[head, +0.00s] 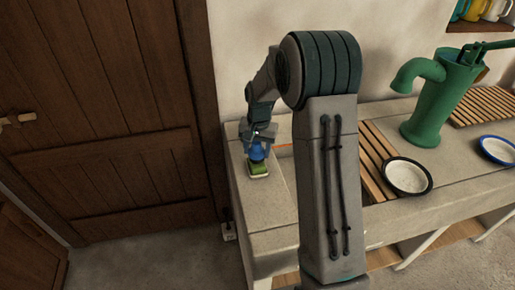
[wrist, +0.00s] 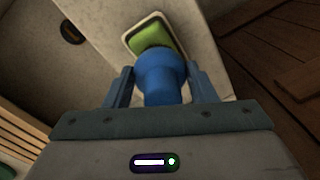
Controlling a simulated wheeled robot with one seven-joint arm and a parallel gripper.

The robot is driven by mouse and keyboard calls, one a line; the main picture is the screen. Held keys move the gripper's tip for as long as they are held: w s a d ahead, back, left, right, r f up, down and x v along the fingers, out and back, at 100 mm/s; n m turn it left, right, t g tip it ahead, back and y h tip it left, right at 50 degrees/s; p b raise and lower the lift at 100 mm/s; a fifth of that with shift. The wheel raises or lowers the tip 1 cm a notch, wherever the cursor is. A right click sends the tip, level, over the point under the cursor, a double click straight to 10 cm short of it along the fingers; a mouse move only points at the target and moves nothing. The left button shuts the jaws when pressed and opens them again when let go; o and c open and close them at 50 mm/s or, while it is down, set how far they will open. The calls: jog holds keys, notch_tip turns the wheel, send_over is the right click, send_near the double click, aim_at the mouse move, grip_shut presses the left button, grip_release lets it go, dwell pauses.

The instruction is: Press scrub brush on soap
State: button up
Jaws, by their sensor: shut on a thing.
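The green soap (head: 259,167) sits in a pale dish (head: 258,176) at the left end of the stone counter. In the wrist view the soap (wrist: 152,34) shows just beyond a blue thing, with the dish's pale rim around it. The blue thing, which I take to be the scrub brush (wrist: 160,78), is held between the fingers of my gripper (wrist: 160,85). In the head view the brush (head: 256,153) is upright right over the soap. My gripper hides part of it, and its bristles are hidden. I cannot tell whether brush and soap touch.
A green hand pump (head: 433,105) stands on the counter to the right. A dark-rimmed bowl (head: 407,177) and a blue-rimmed bowl (head: 497,150) sit near the front, by slatted wooden racks (head: 376,160). A wooden door (head: 120,100) is at the left. My arm hides the counter's middle.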

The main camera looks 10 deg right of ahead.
jog(key=shift+f+b, duration=0.4)
jog(key=shift+f, duration=0.2)
dwell(1.2)
jog(key=shift+r, duration=0.1)
jog(key=shift+r+p, duration=2.3)
jog(key=shift+r, duration=1.2)
